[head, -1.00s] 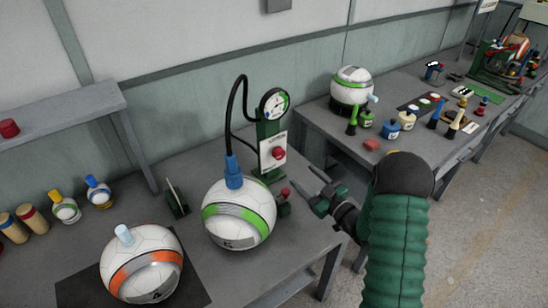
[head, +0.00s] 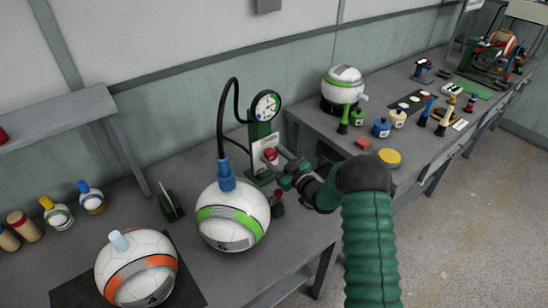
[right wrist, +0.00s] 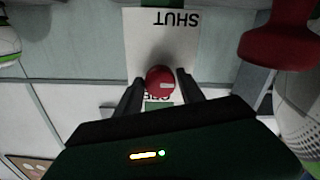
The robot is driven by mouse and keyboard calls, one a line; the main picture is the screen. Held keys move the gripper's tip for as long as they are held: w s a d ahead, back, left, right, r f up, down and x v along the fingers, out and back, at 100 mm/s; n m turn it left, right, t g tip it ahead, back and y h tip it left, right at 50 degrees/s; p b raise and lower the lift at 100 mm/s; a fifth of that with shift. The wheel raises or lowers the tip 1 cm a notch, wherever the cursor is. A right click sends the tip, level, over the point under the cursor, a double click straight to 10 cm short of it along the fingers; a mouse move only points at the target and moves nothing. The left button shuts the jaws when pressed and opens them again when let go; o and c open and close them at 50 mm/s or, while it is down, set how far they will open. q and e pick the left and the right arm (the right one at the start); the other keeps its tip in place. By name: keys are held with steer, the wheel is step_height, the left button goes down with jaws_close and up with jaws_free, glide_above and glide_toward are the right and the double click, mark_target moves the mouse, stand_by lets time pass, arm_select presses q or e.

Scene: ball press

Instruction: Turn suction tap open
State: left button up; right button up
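The suction tap is a round red knob (head: 271,155) with a pale mark, on the white placard (head: 265,143) of the green gauge stand (head: 259,172). My right gripper (head: 284,164) is at the front of the tap. In the right wrist view the tap (right wrist: 160,80) sits between the two fingertips, with a small gap on each side. The fingers are apart. The placard (right wrist: 160,45) reads "SHUT" upside down there; its other lettering is partly hidden behind the knob. My left gripper is not in view.
A white-green ball (head: 233,226) with a blue hose fitting (head: 226,178) stands left of my gripper. A smaller red knob (head: 278,193) is just below the gripper. An orange-striped ball (head: 136,280) is at front left. A second table (head: 325,123) with several bottles lies to the right.

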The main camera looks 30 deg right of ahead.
jaws_close()
steer(key=m, duration=0.4)
steer(key=shift+d+r+m+p, duration=0.1)
steer(key=shift+d+m+p, duration=0.05)
steer(key=shift+m+p, duration=0.2)
steer(key=m+p, duration=0.1)
steer(key=m, duration=0.3)
steer(key=shift+m, duration=0.25)
steer(key=m+p, duration=0.1)
steer(key=m, duration=0.3)
steer(key=shift+m, duration=0.3)
steer(key=shift+m+p, duration=0.5)
steer(key=shift+m, duration=1.6)
